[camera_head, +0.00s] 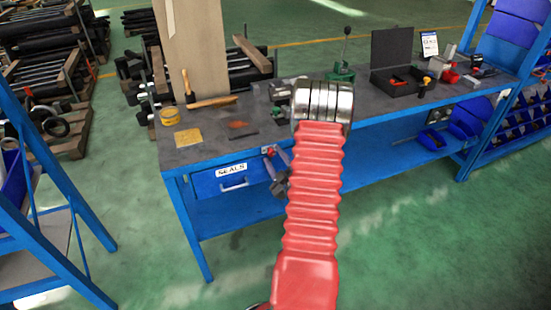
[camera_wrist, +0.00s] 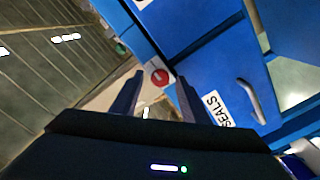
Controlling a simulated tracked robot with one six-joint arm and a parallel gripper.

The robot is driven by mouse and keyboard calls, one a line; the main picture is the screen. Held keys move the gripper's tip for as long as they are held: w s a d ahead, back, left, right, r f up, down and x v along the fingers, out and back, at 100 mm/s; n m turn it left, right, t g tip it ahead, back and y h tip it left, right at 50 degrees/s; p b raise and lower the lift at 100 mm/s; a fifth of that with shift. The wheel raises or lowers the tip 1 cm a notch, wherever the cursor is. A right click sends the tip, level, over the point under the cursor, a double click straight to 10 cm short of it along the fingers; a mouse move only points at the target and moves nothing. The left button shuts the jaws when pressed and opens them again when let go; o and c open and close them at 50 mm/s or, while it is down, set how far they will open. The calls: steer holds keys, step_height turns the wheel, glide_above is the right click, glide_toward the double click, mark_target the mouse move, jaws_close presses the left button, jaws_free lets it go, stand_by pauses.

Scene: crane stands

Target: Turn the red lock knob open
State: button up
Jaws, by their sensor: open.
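The red lock knob (camera_wrist: 159,77) is a small round red disc with a pale bar across it, on the blue bench front beside the drawer (camera_wrist: 222,75) labelled SEALS. In the wrist view it appears between the tips of my gripper (camera_wrist: 160,80), which is open with one finger on each side. I cannot tell whether the fingers touch the knob. In the head view the closed drawer (camera_head: 232,184) is under the left part of the bench top. My gripper (camera_head: 276,168) is at the drawer's right end, partly hidden by my red arm, and a bit of red shows there.
A blue rack (camera_head: 45,230) stands at left. The green floor in front is clear.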

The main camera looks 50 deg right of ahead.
steer(key=shift+c, duration=0.6)
steer(key=c, duration=0.9)
steer(key=shift+d, duration=0.1)
jaws_close()
